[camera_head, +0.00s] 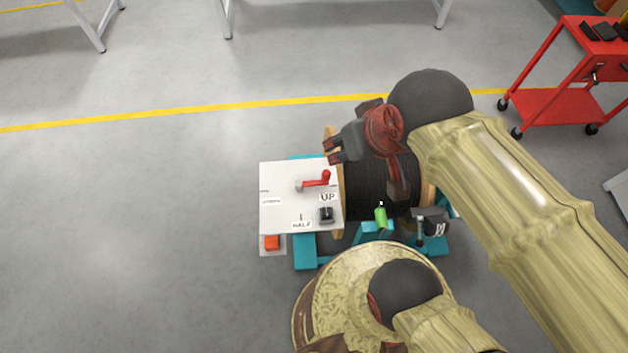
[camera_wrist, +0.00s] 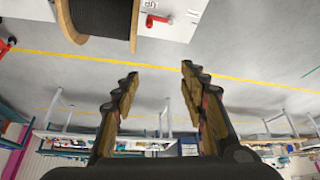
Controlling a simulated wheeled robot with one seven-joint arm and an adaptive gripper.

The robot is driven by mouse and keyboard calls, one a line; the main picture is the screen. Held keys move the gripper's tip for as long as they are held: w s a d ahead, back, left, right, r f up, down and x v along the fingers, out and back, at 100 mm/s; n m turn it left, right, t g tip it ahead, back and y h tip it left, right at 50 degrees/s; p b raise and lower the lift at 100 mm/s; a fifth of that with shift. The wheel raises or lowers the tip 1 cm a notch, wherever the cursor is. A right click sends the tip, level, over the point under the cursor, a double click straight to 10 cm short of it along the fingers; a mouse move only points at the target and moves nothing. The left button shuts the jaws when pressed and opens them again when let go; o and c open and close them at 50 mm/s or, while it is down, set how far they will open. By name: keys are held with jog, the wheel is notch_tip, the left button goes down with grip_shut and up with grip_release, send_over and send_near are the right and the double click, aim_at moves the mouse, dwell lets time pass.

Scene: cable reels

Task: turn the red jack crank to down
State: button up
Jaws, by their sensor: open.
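The red jack crank (camera_head: 314,182) is on a white panel (camera_head: 279,180) beside the cable reel. Its arm reaches right from a pale hub to an upright red knob, with its end near the "UP" label. A "HALF" label is at the panel's lower edge; a label at the left is too small to read. My gripper (camera_head: 329,150) is open and empty, above and apart from the crank, near the panel's far right corner. In the wrist view, the crank (camera_wrist: 157,20) is at the top edge, beyond the open fingers (camera_wrist: 160,72).
The black cable reel (camera_head: 364,190) stands right of the panel in a teal frame (camera_head: 305,250). A black switch (camera_head: 326,214) sits on the panel, and a green handle (camera_head: 380,217) is near the reel. A red cart (camera_head: 565,105) stands far right. The floor at left is clear.

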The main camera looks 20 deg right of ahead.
notch_tip(320, 180, down, 8)
jog(key=w+d+g, duration=0.1)
jog(key=w+g, duration=0.1)
jog(key=g, duration=0.1)
jog(key=m+g, duration=0.3)
jog(key=m, duration=1.3)
send_over(326, 172)
jog(key=f, duration=3)
jog(key=shift+s+f+b, duration=0.2)
jog(key=shift+s+b, duration=0.1)
jog(key=shift+w+m, duration=0.3)
jog(key=shift+m, duration=0.7)
notch_tip(326, 172, down, 8)
jog(key=shift+r+b, duration=0.1)
jog(key=shift+b, duration=1.1)
jog(key=shift+c, duration=1.1)
